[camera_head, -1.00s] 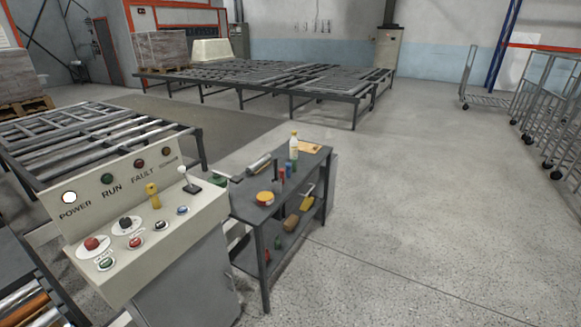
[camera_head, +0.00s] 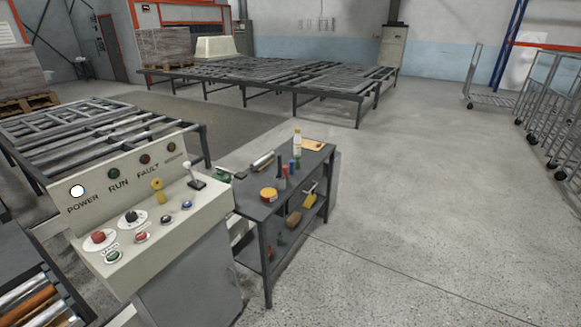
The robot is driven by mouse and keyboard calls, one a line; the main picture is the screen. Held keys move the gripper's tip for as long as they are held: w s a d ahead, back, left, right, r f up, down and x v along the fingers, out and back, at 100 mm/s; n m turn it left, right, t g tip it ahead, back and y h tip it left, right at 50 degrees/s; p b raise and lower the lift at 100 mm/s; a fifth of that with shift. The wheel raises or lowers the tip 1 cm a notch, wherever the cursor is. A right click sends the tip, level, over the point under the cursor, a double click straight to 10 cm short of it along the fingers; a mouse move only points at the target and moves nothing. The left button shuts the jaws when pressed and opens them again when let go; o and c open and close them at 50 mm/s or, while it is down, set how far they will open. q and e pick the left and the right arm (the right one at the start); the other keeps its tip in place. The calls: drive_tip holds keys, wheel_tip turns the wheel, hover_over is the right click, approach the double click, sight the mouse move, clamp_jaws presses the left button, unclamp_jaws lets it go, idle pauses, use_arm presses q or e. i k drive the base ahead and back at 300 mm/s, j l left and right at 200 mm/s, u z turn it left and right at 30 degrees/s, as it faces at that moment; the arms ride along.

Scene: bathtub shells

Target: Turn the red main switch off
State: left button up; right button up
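A cream control console (camera_head: 190,232) stands at the lower left, with lamps marked POWER, RUN and FAULT; the POWER lamp (camera_head: 78,191) is lit white. On its sloped top a red knob (camera_head: 98,237) sits on a round pale plate at the left. A smaller red button (camera_head: 141,237) is to its right. I cannot tell which of these, if either, is the red main switch, nor its position. A black knob (camera_head: 131,216), a yellow handle (camera_head: 157,189), a green button (camera_head: 113,256) and a lever (camera_head: 195,180) are also there. Neither gripper is in view.
A dark tool cart (camera_head: 263,213) with a bottle, tape and tools stands right of the console. Roller conveyors (camera_head: 45,290) fill the lower left edge and run behind. Wire trolleys (camera_head: 553,110) stand at the right. The floor (camera_head: 430,190) between is open.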

sight(98, 237)
drive_tip(key=u, duration=1.45)
drive_tip(key=j+u, duration=0.15)
drive_tip(key=j, duration=0.15)
drive_tip(key=i, duration=0.05)
